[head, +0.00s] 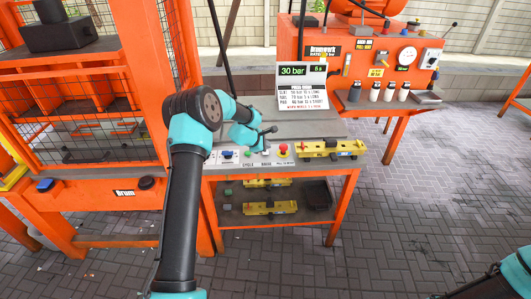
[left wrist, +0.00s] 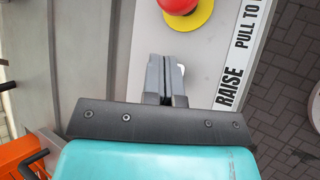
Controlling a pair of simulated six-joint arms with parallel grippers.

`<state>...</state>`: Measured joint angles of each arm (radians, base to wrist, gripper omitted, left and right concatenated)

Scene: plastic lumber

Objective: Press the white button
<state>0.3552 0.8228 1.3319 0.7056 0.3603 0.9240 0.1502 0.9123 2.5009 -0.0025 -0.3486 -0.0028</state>
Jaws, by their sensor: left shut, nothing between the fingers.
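My left gripper (head: 264,149) reaches down over the control strip on the grey bench top. In the left wrist view its grey fingers (left wrist: 165,76) are pressed together with nothing between them. A small white piece, which looks like the white button (left wrist: 182,70), shows just beyond the right side of the fingers, beside the RAISE label (left wrist: 230,88). The fingers hide most of it, and I cannot tell whether they touch it. A red mushroom button on a yellow ring (left wrist: 178,5) stands farther along the panel; it also shows in the head view (head: 283,149).
A green button (head: 248,154) and a blue knob (head: 227,154) sit left of the gripper on the panel. A yellow mould (head: 330,149) lies to the right. A sign reading 30 bar (head: 302,88) stands behind. An orange caged machine (head: 85,110) is at the left.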

